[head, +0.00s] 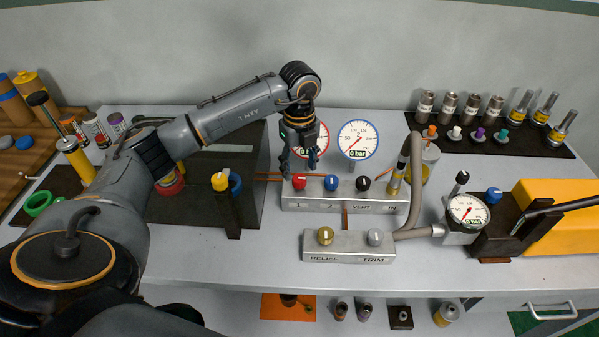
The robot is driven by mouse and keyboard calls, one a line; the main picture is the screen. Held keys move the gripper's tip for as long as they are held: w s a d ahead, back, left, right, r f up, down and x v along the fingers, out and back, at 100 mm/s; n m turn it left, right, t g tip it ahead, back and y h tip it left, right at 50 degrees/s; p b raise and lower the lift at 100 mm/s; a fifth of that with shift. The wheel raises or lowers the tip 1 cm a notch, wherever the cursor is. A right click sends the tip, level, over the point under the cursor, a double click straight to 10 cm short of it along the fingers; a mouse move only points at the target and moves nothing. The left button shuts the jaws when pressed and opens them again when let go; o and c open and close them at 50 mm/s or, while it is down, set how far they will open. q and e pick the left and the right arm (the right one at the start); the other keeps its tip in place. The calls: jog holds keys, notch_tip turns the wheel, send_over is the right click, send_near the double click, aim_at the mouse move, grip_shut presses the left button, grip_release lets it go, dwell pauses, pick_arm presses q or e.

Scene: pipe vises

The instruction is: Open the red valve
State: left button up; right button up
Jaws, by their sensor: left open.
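The red valve (300,182) is a small red knob at the left end of the upper grey valve block (345,203). A blue knob (331,183) and a black knob (363,184) stand beside it on the same block. My left gripper (299,168) points down, open, just above and behind the red valve. Its fingers look close to the knob; I cannot tell whether they touch it. My right gripper is not in view.
Two round gauges, one red-rimmed (312,140) and one blue-rimmed (358,139), stand behind the block. A lower block (348,246) carries gold and silver knobs. A grey bent pipe (415,195) rises at the right. The table front (240,262) is clear.

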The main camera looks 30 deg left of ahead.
aim_at(300, 178)
pick_arm(q)
notch_tip(300, 178, up, 9)
dwell(0.8)
